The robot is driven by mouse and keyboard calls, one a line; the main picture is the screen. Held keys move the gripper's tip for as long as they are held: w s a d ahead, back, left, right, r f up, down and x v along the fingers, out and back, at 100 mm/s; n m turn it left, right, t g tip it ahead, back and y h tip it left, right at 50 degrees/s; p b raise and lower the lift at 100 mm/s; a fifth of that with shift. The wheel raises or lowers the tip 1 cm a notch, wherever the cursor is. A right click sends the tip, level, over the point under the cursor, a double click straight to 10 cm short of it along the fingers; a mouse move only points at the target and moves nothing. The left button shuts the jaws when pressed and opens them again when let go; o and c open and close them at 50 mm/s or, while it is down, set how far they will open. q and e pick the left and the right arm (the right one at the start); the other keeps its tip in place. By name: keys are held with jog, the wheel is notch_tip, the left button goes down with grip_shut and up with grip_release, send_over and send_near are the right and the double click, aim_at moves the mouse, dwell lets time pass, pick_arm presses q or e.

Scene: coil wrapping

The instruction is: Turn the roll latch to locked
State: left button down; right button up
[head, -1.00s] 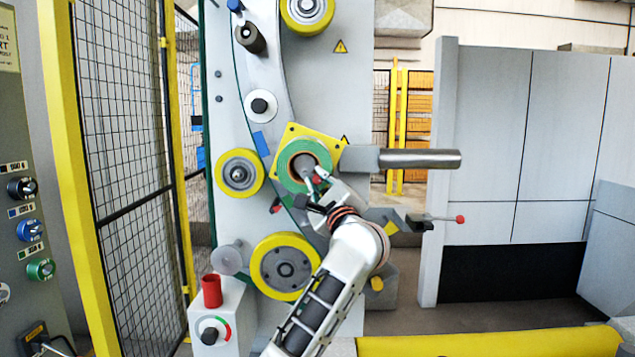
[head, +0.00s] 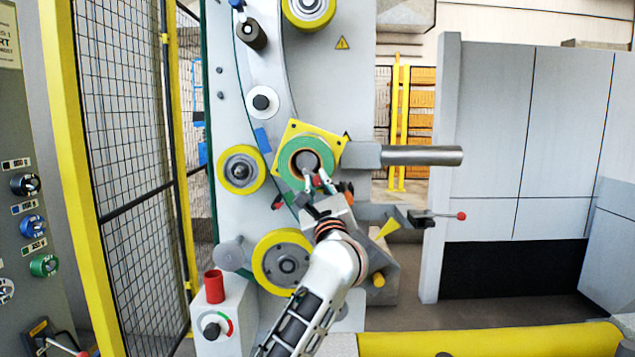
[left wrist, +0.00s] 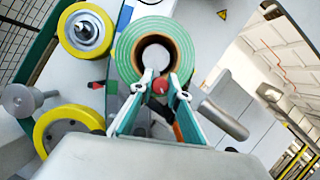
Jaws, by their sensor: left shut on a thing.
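The green roll (head: 287,160) sits on its hub in front of a yellow plate (head: 326,138). In the left wrist view the roll (left wrist: 125,50) is straight ahead, with its brown core. My left gripper (head: 319,183) is at the roll's lower edge, its fingers pointing up. In the left wrist view the fingertips (left wrist: 159,84) are closed around a small red knob (left wrist: 160,86), in front of the roll's lower rim; it appears to be the latch handle. The fingers hide most of the latch, so its angle is unclear. My right gripper is out of view.
A thick metal bar (head: 425,156) sticks out right of the roll. A lever with a red ball (head: 461,216) stands lower right. Yellow-rimmed rollers (head: 241,169) and (head: 265,265) lie left and below. A red cup (head: 214,287) stands on a box at lower left.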

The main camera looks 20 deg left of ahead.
pick_arm(q)
jog(key=shift+a+r, duration=0.1)
jog(key=shift+r, duration=0.25)
jog(key=c, duration=2)
grip_release()
jog(key=shift+c, duration=0.2)
jog(key=shift+o, duration=0.6)
jog(key=shift+w+f, duration=0.1)
jog(key=shift+f, duration=0.15)
jog(key=v, duration=0.7)
jog(key=shift+s, duration=0.25)
jog(key=shift+f, duration=0.2)
